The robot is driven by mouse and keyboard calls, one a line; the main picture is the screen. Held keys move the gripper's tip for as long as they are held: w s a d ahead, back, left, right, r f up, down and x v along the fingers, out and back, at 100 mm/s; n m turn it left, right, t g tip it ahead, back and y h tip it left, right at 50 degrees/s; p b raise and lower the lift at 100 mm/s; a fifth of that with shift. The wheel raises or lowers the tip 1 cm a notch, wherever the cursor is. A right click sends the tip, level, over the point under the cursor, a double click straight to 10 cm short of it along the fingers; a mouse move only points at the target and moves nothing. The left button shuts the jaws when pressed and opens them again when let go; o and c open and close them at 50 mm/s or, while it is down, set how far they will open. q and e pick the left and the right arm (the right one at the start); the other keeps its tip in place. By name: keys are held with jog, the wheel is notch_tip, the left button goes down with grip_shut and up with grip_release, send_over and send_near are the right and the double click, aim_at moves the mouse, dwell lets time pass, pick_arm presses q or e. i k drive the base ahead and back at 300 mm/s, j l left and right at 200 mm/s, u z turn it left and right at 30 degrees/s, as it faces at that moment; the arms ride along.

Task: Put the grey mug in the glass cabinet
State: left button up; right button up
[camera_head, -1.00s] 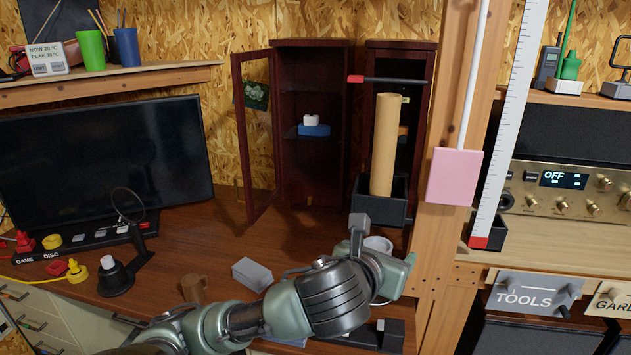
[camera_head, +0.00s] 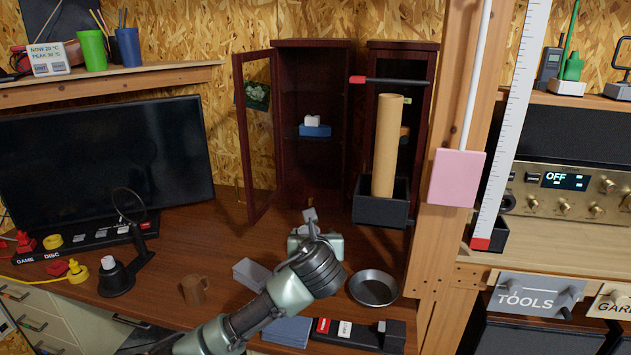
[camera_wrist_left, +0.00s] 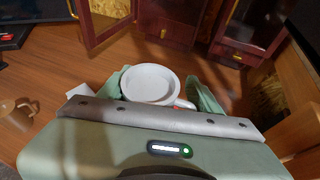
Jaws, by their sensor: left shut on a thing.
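The grey mug (camera_wrist_left: 150,82) looks pale in the left wrist view, upright, with its round opening up and its handle at the lower right. My left gripper (camera_head: 316,243) is shut on it, with green fingers on both sides. In the head view the gripper and wrist hide most or all of the mug. They are over the desk in front of the glass cabinet (camera_head: 343,125). The dark red-brown cabinet also shows in the left wrist view (camera_wrist_left: 168,28). Its glass door (camera_head: 242,140) is swung open to the left. My right gripper is out of view.
A white-and-blue item (camera_head: 314,130) sits on the cabinet shelf. A black box (camera_head: 380,208) with a cardboard tube stands right of the opening. A brown mug (camera_head: 194,290), a grey block (camera_head: 251,273) and a metal pan (camera_head: 374,288) lie on the desk.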

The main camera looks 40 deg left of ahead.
aim_at(316, 179)
jog(key=i+j, duration=0.75)
jog(key=j, duration=0.2)
